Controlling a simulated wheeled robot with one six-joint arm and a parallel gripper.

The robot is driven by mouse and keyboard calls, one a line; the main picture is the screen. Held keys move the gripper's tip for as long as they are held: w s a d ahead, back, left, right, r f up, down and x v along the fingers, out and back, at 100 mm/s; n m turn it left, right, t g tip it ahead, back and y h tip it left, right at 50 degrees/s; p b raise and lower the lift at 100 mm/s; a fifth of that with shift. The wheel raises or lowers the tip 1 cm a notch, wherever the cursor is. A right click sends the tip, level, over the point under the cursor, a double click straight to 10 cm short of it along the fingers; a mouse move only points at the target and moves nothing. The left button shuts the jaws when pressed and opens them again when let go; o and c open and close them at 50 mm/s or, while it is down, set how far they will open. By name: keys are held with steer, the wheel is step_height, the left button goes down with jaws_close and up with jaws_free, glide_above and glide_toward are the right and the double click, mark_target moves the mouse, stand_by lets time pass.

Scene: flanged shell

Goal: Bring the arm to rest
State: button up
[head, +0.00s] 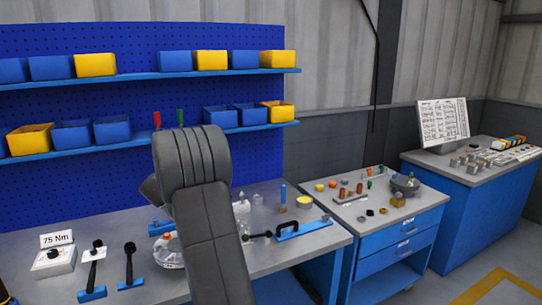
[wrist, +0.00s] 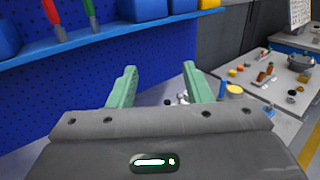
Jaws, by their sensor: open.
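My gripper (wrist: 157,88) shows in the wrist view with its two pale green fingers spread apart. Nothing is between the fingers, and the gripper is open and empty. It is raised above the workbench and faces the blue pegboard and the benches to the right. In the head view my grey arm stands upright in front of the workbench (head: 323,237), and its links hide the gripper and part of the bench.
A blue shelf (head: 150,77) with blue and yellow bins runs along the pegboard (head: 140,40). The bench holds tools and a 75 Nm sign (head: 56,239). A blue drawer cart (head: 400,240) with small parts stands right, then another blue cabinet (head: 480,200) with a sign board.

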steer(key=shift+s+d+f+m+h, duration=0.1)
steer(key=shift+d+f+m+h, duration=0.2)
steer(key=shift+f, duration=0.35)
steer(key=shift+d+f+h, duration=0.1)
steer(key=shift+d+f, duration=0.25)
steer(key=shift+f, duration=0.25)
